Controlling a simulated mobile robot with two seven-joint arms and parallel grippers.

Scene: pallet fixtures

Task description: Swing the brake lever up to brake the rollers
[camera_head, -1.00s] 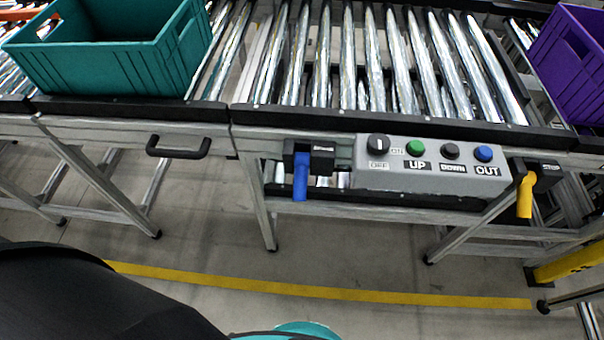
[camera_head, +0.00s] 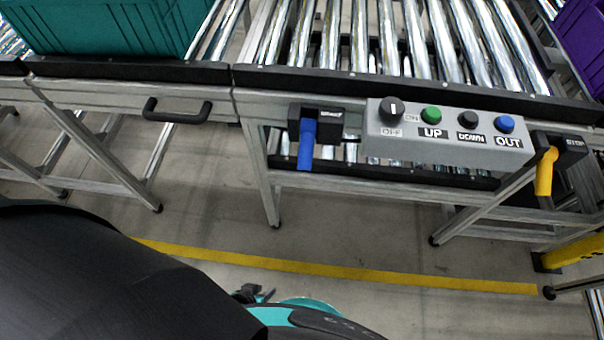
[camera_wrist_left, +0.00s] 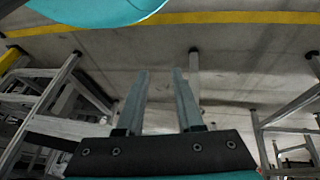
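The brake lever (camera_head: 306,146) is a blue handle hanging straight down from a black block (camera_head: 317,118) with a small label, under the conveyor's front rail in the head view. My left gripper (camera_head: 252,294) shows only as a small dark piece low in the head view, partly hidden by my arm. It is well below the lever and apart from it. In the left wrist view, the two fingers of my left gripper (camera_wrist_left: 161,72) stand apart with bare floor between them. The lever cannot be made out in that view. My right gripper is in neither view.
A grey control box (camera_head: 445,133) with a knob and buttons sits right of the lever. A yellow lever (camera_head: 546,172) hangs further right. A black handle (camera_head: 177,112) is to the left. A teal crate (camera_head: 110,28) and purple crate (camera_head: 582,45) stand on the rollers.

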